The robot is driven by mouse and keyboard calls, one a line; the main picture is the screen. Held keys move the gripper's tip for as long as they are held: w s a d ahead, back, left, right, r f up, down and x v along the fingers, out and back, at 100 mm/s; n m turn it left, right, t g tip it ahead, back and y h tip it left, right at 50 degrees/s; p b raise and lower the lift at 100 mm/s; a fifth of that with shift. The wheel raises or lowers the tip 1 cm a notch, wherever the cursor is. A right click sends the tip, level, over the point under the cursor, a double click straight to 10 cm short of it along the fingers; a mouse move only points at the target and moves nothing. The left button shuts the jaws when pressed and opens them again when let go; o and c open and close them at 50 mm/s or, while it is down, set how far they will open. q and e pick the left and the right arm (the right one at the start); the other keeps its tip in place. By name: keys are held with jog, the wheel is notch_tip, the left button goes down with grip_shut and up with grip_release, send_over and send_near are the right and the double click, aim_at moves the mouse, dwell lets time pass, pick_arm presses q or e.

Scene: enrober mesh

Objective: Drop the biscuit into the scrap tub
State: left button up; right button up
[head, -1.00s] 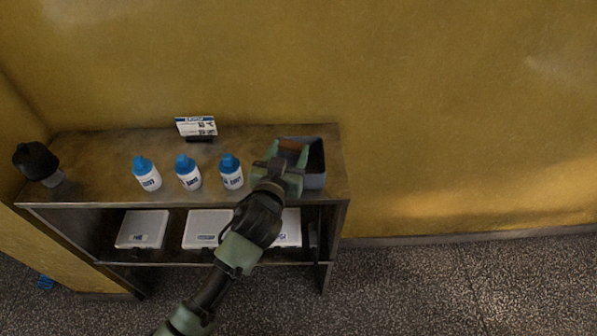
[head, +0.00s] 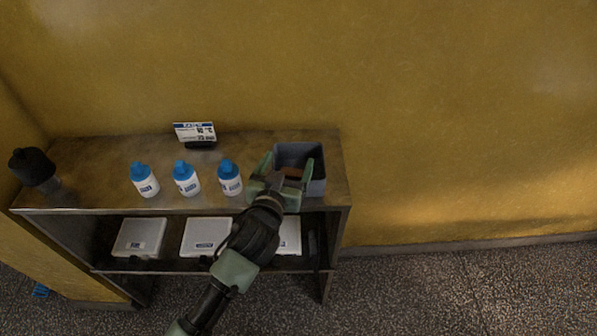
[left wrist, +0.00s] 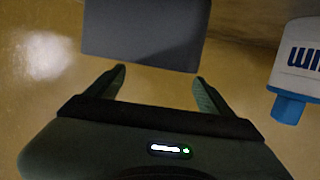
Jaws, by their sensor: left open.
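The scrap tub (head: 317,186) is a grey-blue open box at the right end of the bench top. My left gripper (head: 287,168) is at the tub, with its fingers spread wide apart. A brown piece, which looks like the biscuit (head: 292,172), shows low in the tub between the fingers, partly hidden by the gripper. In the left wrist view the open fingers (left wrist: 160,82) have nothing between them, and the tub's grey wall (left wrist: 145,35) is just beyond them. My right gripper is not in view.
Several white bottles with blue caps, such as the nearest one (head: 229,178), stand left of the tub. A small sign (head: 195,132) stands at the back and a black object (head: 33,167) at the far left. White boxes (head: 207,236) lie on the lower shelf.

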pick_arm(q)
jog(key=b+v, duration=0.1)
jog(key=v, duration=0.5)
jog(key=shift+s, duration=0.25)
jog(key=shift+a, duration=0.1)
jog(key=s+a+f+n+g+y, duration=0.1)
jog(key=s+a+f+g+y, duration=0.25)
jog(key=a+f, duration=0.3)
jog(key=s+a+f+g, duration=0.4)
jog(key=s+a, duration=0.2)
jog(key=s, duration=0.5)
jog(key=s+a+f+g, duration=0.4)
jog(key=s+a, duration=0.2)
jog(key=s, duration=0.5)
notch_tip(320, 180, down, 28)
jog(key=s+g, duration=0.2)
jog(key=s+a+f, duration=0.2)
jog(key=s+f, duration=1.3)
jog(key=shift+s+a+g+b, duration=0.15)
jog(key=shift+s+g+b, duration=0.15)
jog(key=shift+s+g, duration=0.1)
